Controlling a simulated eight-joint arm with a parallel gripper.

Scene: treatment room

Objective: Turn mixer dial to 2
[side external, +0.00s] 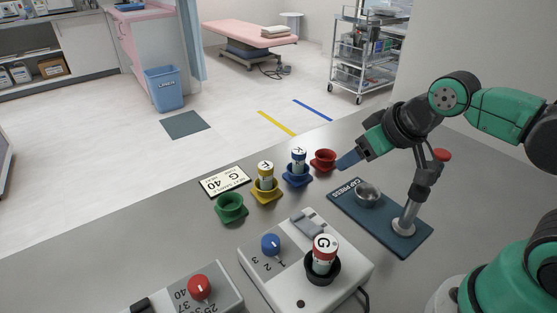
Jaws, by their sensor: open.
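The mixer (254,287) is a light grey box on the near part of the table. Its dial is a blue knob (270,244) on the left of the top, with 1, 2 and 3 printed around it. The dial's pointer is too small to read. A vial marked G (324,249), with a white and red top, stands in the mixer's black cup (322,273).
A grey box with a red dial (199,287) stands front left. Green (230,208), yellow (265,193), blue (296,179) and red (323,160) holders stand behind; yellow and blue hold vials. A card (225,182) reads G 40. The cap press (411,243) stands right of the mixer.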

